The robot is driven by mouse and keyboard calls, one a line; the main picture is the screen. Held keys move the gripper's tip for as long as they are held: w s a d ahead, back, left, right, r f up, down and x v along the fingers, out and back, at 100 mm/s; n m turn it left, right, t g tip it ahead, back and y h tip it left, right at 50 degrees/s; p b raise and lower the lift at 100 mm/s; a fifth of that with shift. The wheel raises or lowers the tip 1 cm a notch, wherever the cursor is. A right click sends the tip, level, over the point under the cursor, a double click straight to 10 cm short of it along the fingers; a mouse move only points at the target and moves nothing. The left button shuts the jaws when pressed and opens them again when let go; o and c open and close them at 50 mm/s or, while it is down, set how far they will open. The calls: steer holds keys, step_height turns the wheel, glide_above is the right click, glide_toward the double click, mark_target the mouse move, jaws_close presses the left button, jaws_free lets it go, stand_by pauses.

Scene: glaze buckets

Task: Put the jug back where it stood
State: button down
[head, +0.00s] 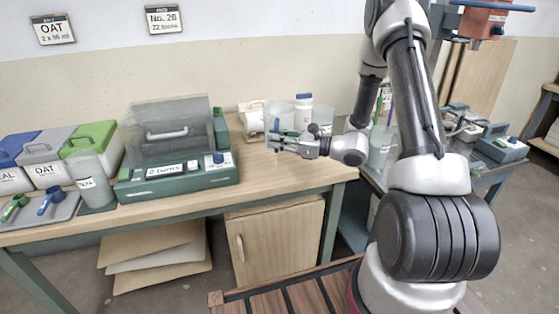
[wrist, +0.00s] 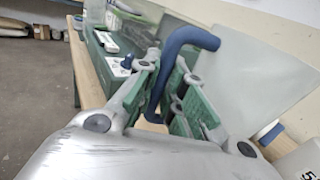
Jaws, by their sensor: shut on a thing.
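The jug (head: 280,116) is clear and translucent with a blue handle. In the head view it is behind my gripper (head: 272,143), above the right part of the wooden table (head: 285,173). In the wrist view its blue handle (wrist: 192,38) passes between my green-padded fingers (wrist: 168,103), and its clear wall (wrist: 235,75) fills the right side. My gripper is shut on the handle. The jug's base is partly hidden, so I cannot tell whether it touches the table.
A white bottle with a blue cap (head: 304,110), a clear beaker (head: 324,120) and a white container (head: 251,117) stand close around the jug. A green machine with a clear lid (head: 175,178) stands left. The table's front right is clear.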

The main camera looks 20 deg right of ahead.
step_height(320, 180, down, 7)
steer(key=shift+r, duration=0.1)
stand_by(0.4)
steer(key=c, duration=1.5)
jaws_free()
